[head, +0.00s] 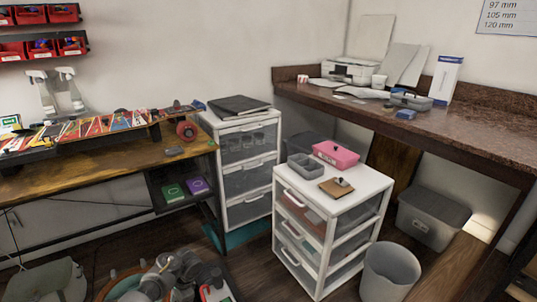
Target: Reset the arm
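No gripper fingers show in the head view. A grey jointed mechanical shape (172,277) with dark and red parts stands at the bottom edge, left of the middle. It looks like an arm, but I cannot tell whether it is mine. The frame cuts off its lower part. No held object shows.
A wooden workbench (95,169) with skateboard decks runs along the left. A white drawer cart (345,186) carries a pink box (336,154) and a grey tray (305,165). A grey bin (390,272) stands beside it. A dark counter (455,132) runs along the right.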

